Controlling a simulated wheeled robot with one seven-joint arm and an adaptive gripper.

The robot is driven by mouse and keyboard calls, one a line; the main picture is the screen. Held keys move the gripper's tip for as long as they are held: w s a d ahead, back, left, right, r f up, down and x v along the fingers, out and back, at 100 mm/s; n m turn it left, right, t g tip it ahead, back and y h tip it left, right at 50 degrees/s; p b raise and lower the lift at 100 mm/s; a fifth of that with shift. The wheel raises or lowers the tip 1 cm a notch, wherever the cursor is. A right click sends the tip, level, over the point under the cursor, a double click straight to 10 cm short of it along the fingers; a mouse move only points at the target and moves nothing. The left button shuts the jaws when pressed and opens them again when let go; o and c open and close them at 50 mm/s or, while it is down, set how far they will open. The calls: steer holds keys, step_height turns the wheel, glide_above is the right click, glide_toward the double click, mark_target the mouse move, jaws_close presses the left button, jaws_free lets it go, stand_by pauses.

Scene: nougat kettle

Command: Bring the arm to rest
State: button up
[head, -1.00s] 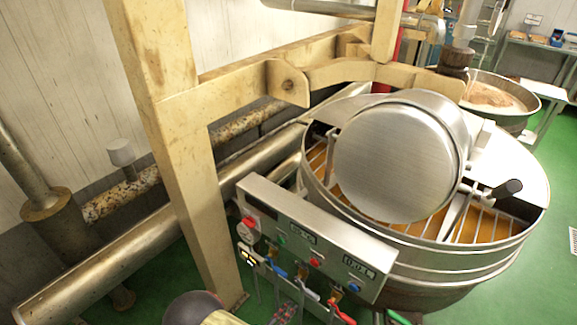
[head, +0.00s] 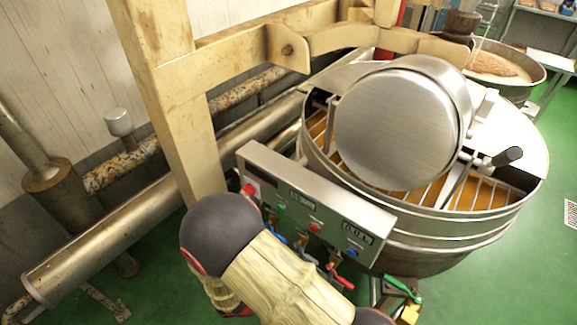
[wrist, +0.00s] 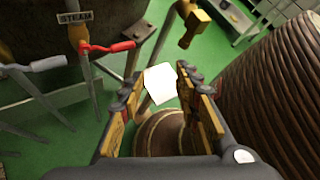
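My gripper (wrist: 157,85) shows in the wrist view with its two yellow-and-black fingers spread apart. A white flat patch (wrist: 160,83) shows between the fingertips; I cannot tell how far beyond them it lies. Nothing is visibly held. In the head view my arm crosses the bottom middle, in front of the kettle's control panel (head: 310,205), and the gripper is outside that view. The kettle (head: 425,230) stands at the right with a round metal cover (head: 390,130) and a grate over orange contents.
A red valve handle (wrist: 108,47) and a grey lever (wrist: 35,65) are left of the gripper in the wrist view. A ribbed brown cylinder (wrist: 275,85) is close on its right. A yellow hammer-shaped part (wrist: 195,25) is above. A wooden post (head: 165,100) stands left of the panel.

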step_height(320, 180, up, 21)
steer(key=s+d+m+g+y, duration=0.1)
steer(key=s+m+g+y, duration=0.15)
steer(key=m+y, duration=1.05)
steer(key=d+r+m+t, duration=0.3)
steer(key=d+r+m, duration=0.2)
steer(key=r, duration=0.3)
steer(key=d+r+m+t+h, duration=0.1)
steer(key=d+r+m+t, duration=0.2)
steer(key=r, duration=0.6)
steer(key=d+m, duration=0.2)
steer(key=m, duration=0.1)
steer(key=shift+s+d+r, duration=0.15)
steer(key=shift+s+d, duration=0.1)
